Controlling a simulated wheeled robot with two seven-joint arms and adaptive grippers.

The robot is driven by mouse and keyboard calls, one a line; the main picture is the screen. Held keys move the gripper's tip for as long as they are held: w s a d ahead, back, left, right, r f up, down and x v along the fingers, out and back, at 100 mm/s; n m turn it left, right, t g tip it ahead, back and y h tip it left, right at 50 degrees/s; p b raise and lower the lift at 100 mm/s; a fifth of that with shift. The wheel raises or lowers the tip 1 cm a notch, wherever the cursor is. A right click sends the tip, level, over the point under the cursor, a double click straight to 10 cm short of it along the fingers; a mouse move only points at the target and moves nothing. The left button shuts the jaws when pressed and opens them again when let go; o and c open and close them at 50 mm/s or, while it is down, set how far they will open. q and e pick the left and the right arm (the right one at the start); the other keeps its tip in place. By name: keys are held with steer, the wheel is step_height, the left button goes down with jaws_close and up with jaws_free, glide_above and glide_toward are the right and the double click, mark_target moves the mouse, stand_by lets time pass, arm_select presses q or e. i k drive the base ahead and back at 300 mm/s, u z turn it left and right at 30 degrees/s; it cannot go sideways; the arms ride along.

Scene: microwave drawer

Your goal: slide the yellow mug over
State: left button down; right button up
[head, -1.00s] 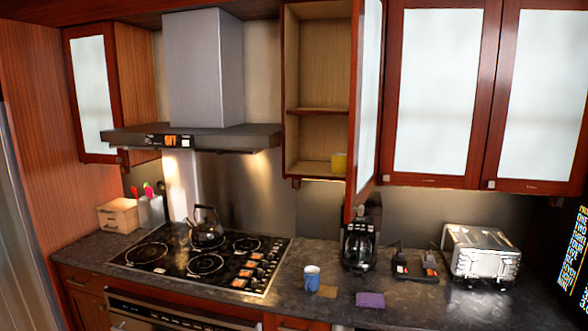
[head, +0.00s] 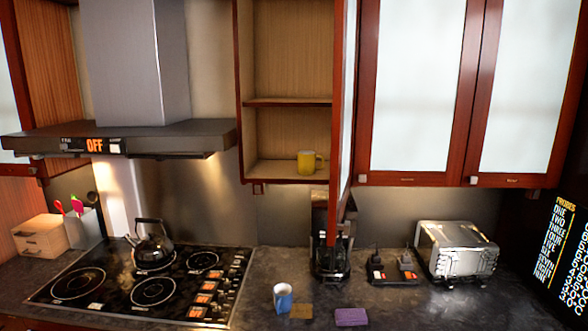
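The yellow mug (head: 307,163) stands upright on the bottom shelf of the open wall cabinet (head: 290,95), towards the right side of that shelf. Its handle points right. The cabinet's door (head: 343,110) is swung open at the right of the opening. Neither of my grippers shows in the head view, so nothing is seen touching the mug.
Below, the counter holds a blue mug (head: 283,297), a brown flat piece (head: 302,311), a purple sponge (head: 351,317), a coffee maker (head: 330,250) and a toaster (head: 457,250). A kettle (head: 152,248) stands on the stove (head: 140,283). A range hood (head: 180,136) is left of the cabinet.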

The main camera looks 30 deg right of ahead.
mark_target(306, 159)
steer(key=z, duration=0.6)
steer(key=i, duration=0.85)
steer(key=z, duration=0.8)
